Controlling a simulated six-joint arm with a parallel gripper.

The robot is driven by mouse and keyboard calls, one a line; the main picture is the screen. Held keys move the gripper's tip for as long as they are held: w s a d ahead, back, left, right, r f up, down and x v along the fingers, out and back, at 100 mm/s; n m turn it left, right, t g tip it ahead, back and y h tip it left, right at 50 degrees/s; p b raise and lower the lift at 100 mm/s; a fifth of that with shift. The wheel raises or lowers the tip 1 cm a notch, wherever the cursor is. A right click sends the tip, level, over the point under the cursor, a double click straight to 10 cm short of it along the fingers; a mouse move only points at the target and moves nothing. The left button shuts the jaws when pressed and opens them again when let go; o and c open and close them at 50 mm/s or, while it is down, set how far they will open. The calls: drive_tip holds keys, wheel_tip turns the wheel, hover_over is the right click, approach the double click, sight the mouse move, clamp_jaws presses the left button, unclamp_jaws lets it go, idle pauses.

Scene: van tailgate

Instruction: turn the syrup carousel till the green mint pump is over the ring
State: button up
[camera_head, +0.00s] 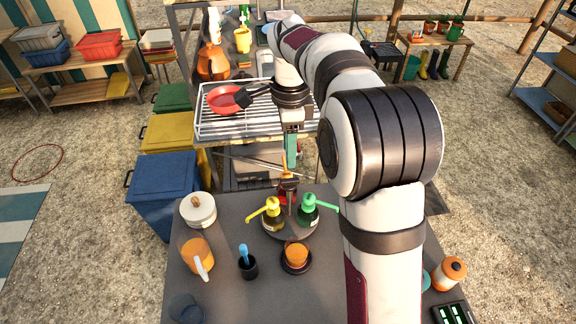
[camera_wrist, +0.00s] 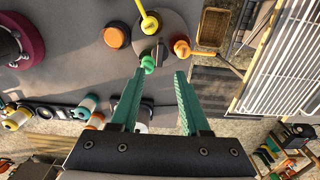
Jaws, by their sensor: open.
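The syrup carousel (camera_head: 290,232) is a round grey disc on the dark counter with three pump bottles. The green mint pump (camera_head: 308,202) is at its right, spout pointing right. The yellow pump (camera_head: 272,204) is at its left, spout pointing lower left. An orange pump (camera_head: 288,184) is at the far side. An orange cup (camera_head: 296,252) stands on a dark round base, possibly the ring, in front. My gripper (camera_head: 291,165) is open and empty, pointing down above the carousel's far side. In the wrist view, the green pump (camera_wrist: 148,64) appears near the left fingertip; contact cannot be told.
A white lidded pot (camera_head: 198,211), an orange mug (camera_head: 197,256) and a dark cup with a blue handle (camera_head: 248,265) stand left on the counter. An orange-topped jar (camera_head: 449,273) is at right. A wire rack (camera_head: 228,125) with a red pan lies behind. My arm hides part of the right side.

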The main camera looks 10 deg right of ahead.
sight(289, 180)
wheel_tip(289, 180, down, 8)
drive_tip(key=shift+f, duration=0.25)
clamp_jaws()
drive_tip(key=shift+r, duration=0.1)
idle(1.2)
